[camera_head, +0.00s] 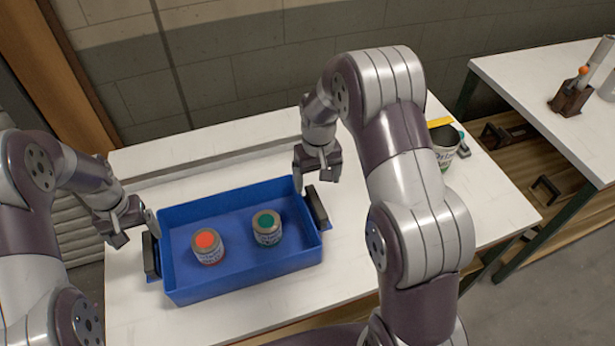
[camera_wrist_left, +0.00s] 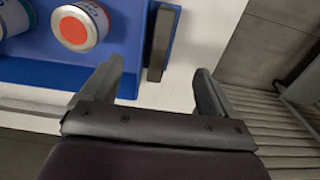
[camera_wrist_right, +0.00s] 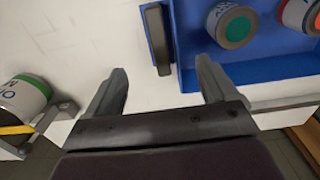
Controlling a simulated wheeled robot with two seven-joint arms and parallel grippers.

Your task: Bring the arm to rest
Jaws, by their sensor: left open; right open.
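My left gripper (camera_head: 130,225) is open and empty beside the left handle of the blue tray, above the table; its fingers also show in the left wrist view (camera_wrist_left: 155,85). My right gripper (camera_head: 317,178) is open and empty near the tray's right handle, and its fingers show in the right wrist view (camera_wrist_right: 160,85). The blue tray (camera_head: 240,285) rests on the white table with dark handles at both ends. It holds a can with a red-orange top (camera_head: 207,246) and a can with a green top (camera_head: 267,228), both upright.
The white table (camera_head: 275,317) has bare room in front of the tray. A second white table (camera_head: 545,90) at the right bears a small brown holder (camera_head: 571,98).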

